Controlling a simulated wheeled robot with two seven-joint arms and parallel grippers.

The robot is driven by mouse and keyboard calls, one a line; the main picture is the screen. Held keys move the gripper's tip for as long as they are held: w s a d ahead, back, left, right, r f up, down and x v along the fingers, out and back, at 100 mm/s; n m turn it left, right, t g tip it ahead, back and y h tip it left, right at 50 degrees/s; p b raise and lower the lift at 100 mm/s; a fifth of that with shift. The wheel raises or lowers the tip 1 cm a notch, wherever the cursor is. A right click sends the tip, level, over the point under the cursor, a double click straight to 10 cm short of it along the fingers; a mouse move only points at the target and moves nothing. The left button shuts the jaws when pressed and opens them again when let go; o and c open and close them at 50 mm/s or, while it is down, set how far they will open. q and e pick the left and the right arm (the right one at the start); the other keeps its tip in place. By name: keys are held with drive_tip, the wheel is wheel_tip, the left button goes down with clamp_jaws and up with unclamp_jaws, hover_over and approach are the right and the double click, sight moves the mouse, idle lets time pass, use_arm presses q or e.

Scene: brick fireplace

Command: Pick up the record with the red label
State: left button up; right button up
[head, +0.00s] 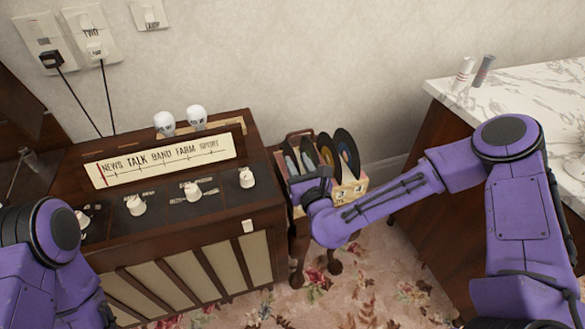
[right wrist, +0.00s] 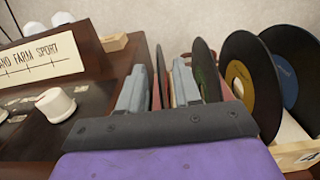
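My right gripper (head: 305,168) is down at the left end of a small wooden record rack (head: 360,188). In the right wrist view, its two grey fingers (right wrist: 159,92) are apart. A thin dark disc (right wrist: 160,72), seen edge-on, stands between them with a reddish strip beside it. Its label face is hidden, so I cannot tell whether it is red. Right of the fingers stand a record with a greenish label (right wrist: 205,72), one with a yellow label (right wrist: 240,80) and one with a blue label (right wrist: 285,82). My left gripper is out of view.
A large wooden radio (head: 190,215) stands close to the rack's left, with white knobs and two white shakers (head: 180,120) on top. A marble-topped cabinet (head: 530,85) is at right. The wall (head: 300,60) is behind; flowered carpet (head: 390,270) lies in front.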

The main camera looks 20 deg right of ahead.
drive_tip(key=shift+w, duration=1.05)
clamp_jaws()
